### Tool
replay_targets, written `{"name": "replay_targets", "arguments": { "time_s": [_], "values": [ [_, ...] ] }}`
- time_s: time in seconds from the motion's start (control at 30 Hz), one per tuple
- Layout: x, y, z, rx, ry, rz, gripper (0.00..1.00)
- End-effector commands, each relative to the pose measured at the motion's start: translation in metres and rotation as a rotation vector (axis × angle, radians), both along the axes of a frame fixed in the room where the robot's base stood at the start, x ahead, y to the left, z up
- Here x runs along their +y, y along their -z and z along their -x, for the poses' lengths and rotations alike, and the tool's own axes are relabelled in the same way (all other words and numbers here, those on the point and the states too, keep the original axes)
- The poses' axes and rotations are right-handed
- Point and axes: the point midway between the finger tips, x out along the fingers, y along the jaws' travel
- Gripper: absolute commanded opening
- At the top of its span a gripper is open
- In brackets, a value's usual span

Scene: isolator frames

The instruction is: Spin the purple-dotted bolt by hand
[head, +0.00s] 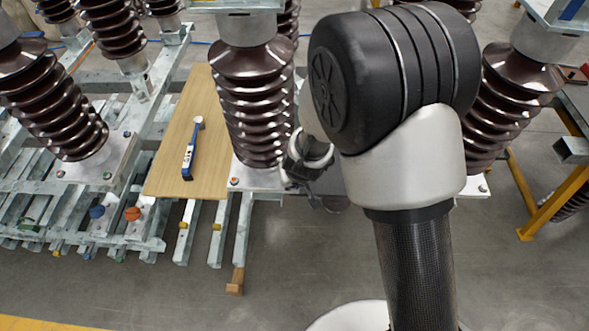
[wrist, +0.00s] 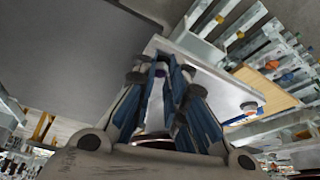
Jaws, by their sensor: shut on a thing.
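My gripper (head: 308,172) is at the right front of the middle insulator's pale base plate (head: 262,179), partly hidden by my arm. In the wrist view my gripper's blue and grey fingers (wrist: 161,72) come close together at the edge of the base plate (wrist: 212,70). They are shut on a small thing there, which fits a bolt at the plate. The fingers cover it, and no purple dot can be made out in either view. A bolt with a red dot (head: 234,181) shows at the plate's left front corner.
A blue torque wrench (head: 188,157) lies on a wooden board (head: 206,115) left of the middle insulator (head: 255,100). More ribbed brown insulators stand left (head: 45,100) and right (head: 510,95). Steel rails (head: 215,230) run below. The floor (head: 285,255) in front is open.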

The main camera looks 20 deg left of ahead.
Motion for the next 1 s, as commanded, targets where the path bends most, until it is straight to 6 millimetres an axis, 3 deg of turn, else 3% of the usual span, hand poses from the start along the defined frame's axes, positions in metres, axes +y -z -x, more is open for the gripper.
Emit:
{"name": "replay_targets", "arguments": {
  "time_s": [0.13,0.87,1.0],
  "values": [
    [0.0024,-0.009,0.0014,0.002,0.112,0.003,0.0],
    [0.008,-0.0061,-0.0018,-0.008,0.604,-0.004,0.0],
    [0.008,-0.002,-0.0036,-0.011,0.604,-0.007,0.08]
  ]
}}
